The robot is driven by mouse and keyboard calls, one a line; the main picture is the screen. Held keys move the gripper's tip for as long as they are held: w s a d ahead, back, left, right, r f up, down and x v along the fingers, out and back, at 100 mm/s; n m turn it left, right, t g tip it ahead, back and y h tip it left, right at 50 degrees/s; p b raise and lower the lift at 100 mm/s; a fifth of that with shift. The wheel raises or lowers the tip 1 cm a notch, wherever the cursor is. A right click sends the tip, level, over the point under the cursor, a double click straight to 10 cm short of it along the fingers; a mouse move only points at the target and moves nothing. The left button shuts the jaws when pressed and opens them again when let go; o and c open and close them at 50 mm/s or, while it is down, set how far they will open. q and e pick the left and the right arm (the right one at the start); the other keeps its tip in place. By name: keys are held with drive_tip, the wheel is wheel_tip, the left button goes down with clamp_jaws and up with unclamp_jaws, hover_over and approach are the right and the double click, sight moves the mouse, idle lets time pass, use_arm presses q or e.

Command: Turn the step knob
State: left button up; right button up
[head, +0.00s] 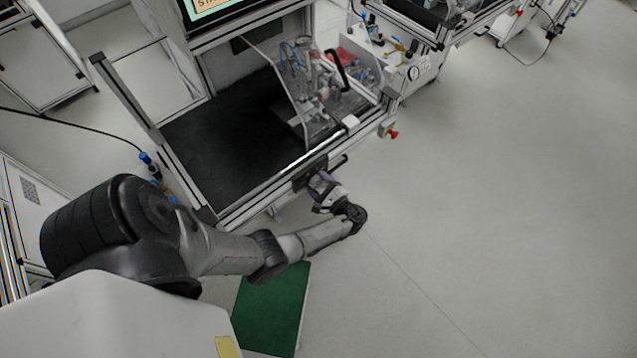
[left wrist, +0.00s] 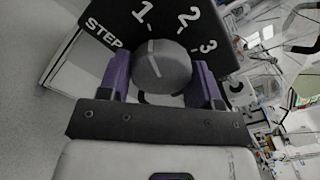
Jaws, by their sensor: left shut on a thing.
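The step knob (left wrist: 165,74) is a grey round knob on a black panel (left wrist: 108,18) marked STEP, 1, 2 and 3. Its white pointer line is directed roughly at the 1. My left gripper (left wrist: 161,66) has purple fingers, one on each side of the knob, and is shut on it. In the head view my left gripper (head: 322,188) is at the front edge of the workstation, against the dark panel (head: 308,174). The knob itself is hidden there. My right gripper is not in view.
The workstation's black work surface (head: 225,140) lies behind the panel, with a clear-guarded fixture (head: 325,100) on its right. A red knob (head: 393,134) sticks out at the right corner. A green mat (head: 272,310) lies on the floor. The floor to the right is open.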

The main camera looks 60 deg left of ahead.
use_arm(q)
drive_tip(key=shift+r+m+p, duration=0.15)
drive_tip(key=shift+m+p, duration=0.5)
drive_tip(key=shift+m, duration=0.25)
drive_tip(key=shift+m+p, duration=0.65)
drive_tip(key=shift+m, duration=0.55)
drive_tip(key=m+p, duration=0.1)
drive_tip(key=m, duration=0.2)
drive_tip(key=shift+s, duration=0.15)
drive_tip(key=shift+m+p, duration=0.4)
drive_tip(key=shift+m, duration=0.3)
drive_tip(key=shift+f, duration=0.2)
drive_tip(key=o, duration=0.9)
drive_tip(key=shift+d, duration=0.15)
